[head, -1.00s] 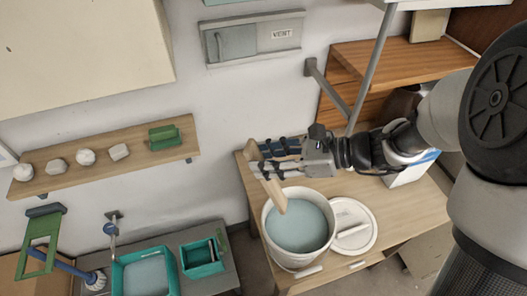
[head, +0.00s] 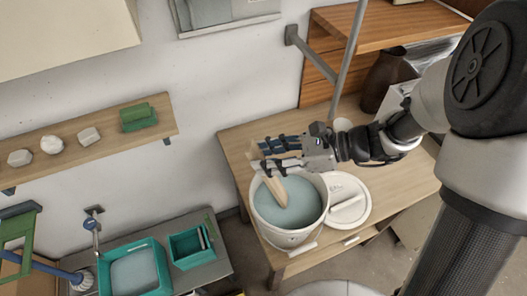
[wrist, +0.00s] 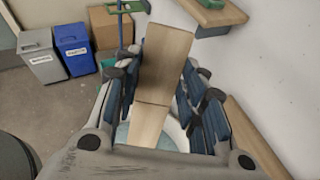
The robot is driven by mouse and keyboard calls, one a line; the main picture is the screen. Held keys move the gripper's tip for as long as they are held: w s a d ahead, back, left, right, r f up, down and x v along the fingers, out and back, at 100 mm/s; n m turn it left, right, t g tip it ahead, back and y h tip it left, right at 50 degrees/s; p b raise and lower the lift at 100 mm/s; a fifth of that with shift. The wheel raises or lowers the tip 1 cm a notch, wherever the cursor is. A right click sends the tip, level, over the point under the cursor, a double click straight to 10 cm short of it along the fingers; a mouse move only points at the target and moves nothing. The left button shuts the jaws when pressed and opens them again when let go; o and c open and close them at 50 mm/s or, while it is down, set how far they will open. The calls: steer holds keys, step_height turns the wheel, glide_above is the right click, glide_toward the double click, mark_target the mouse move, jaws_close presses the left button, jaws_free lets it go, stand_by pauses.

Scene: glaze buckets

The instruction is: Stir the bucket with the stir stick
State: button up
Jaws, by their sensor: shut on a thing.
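The white bucket (head: 289,238) holds pale blue-grey glaze (head: 300,205) and stands on the wooden table. My gripper (head: 268,155) is shut on the wooden stir stick (head: 272,188), just above the bucket's back rim. The stick slants, with its lower end over or in the glaze near the bucket's left side; I cannot tell how deep it reaches. In the wrist view the stick (wrist: 165,60) stands between the blue finger pads, and part of the glaze (wrist: 172,140) shows below it.
A white lid (head: 352,215) lies on the table (head: 400,190) right of the bucket. A metal post (head: 350,60) and wooden shelf (head: 390,30) stand behind. A sink counter with teal tubs (head: 190,245) is at the left. A wall shelf (head: 85,140) holds small pieces.

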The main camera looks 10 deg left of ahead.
mark_target(275, 182)
steer(key=shift+s+d+f+b, duration=0.1)
steer(key=shift+d+f+b, duration=0.7)
steer(key=shift+f, duration=0.7)
steer(key=shift+w+d+f+b, duration=0.1)
steer(key=shift+d+f+b, duration=0.4)
steer(key=shift+f+b, duration=0.85)
steer(key=shift+s+d+f+b, duration=0.1)
steer(key=shift+d+f+b, duration=0.6)
steer(key=shift+f, duration=1)
